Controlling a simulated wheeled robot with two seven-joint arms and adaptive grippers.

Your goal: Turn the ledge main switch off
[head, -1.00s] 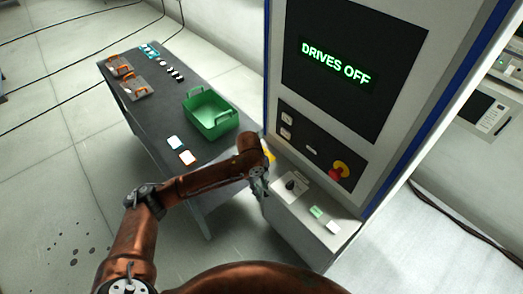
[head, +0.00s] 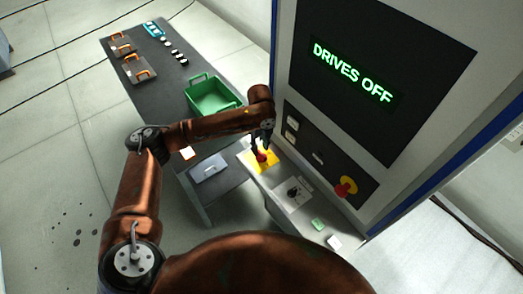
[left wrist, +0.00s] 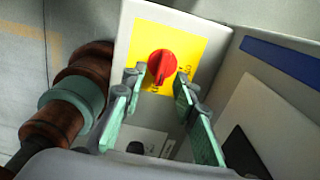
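The ledge main switch is a red rotary knob (left wrist: 162,66) on a yellow plate (left wrist: 144,45), at the far end of the light grey ledge (left wrist: 128,24) in the left wrist view. The knob's pale mark runs roughly up and down in that view. In the head view the knob (head: 262,157) shows just below my left gripper (head: 260,148). My left gripper (left wrist: 157,80) is open in the left wrist view, its green fingers on either side of the knob in the picture. I cannot tell whether they touch it. My right gripper is not in view.
A black selector knob (head: 293,192), a green block (head: 319,224) and a white block (head: 334,241) are along the ledge. The cabinet screen (head: 352,72) reads DRIVES OFF, above a red emergency button (head: 345,187). A dark table (head: 150,95) with a green basket (head: 212,96) stands left.

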